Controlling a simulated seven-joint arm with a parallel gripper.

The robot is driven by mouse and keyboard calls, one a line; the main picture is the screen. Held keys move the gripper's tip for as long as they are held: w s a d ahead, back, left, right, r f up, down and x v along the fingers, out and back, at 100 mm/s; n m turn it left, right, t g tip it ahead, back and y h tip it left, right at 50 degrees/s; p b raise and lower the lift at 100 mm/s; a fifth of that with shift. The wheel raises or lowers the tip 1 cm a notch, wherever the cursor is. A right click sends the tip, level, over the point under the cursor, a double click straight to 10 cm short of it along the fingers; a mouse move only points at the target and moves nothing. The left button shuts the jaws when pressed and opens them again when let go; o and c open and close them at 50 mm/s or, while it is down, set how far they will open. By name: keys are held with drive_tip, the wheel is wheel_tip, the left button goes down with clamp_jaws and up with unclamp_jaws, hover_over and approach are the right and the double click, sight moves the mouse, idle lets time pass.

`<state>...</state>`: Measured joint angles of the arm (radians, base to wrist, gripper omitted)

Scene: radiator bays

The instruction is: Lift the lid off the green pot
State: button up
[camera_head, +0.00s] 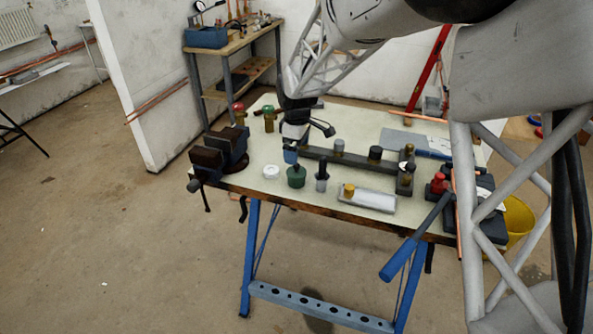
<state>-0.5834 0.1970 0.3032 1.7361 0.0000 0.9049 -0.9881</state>
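The green pot (296,180) stands upright near the front edge of the workbench. A dark lid with a knob (296,168) sits on top of it. My gripper (312,141) hangs above the bench, behind and above the green pot and apart from it. Its black fingers look spread, with nothing seen between them. A small blue object (291,156) shows just below the gripper, partly hidden; I cannot tell whether they touch.
A white round piece (271,171) is left of the pot, and a grey pot with a dark top (321,180) is close on its right. A long dark bar (350,161) lies behind. A vise (222,150) is at left. A tray (368,199) is at the front right.

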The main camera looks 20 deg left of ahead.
sight(297, 169)
drive_tip(key=shift+f, duration=1.25)
drive_tip(key=shift+f, duration=0.1)
drive_tip(key=shift+f, duration=2.5)
drive_tip(key=shift+c, duration=0.2)
drive_tip(key=c, duration=1)
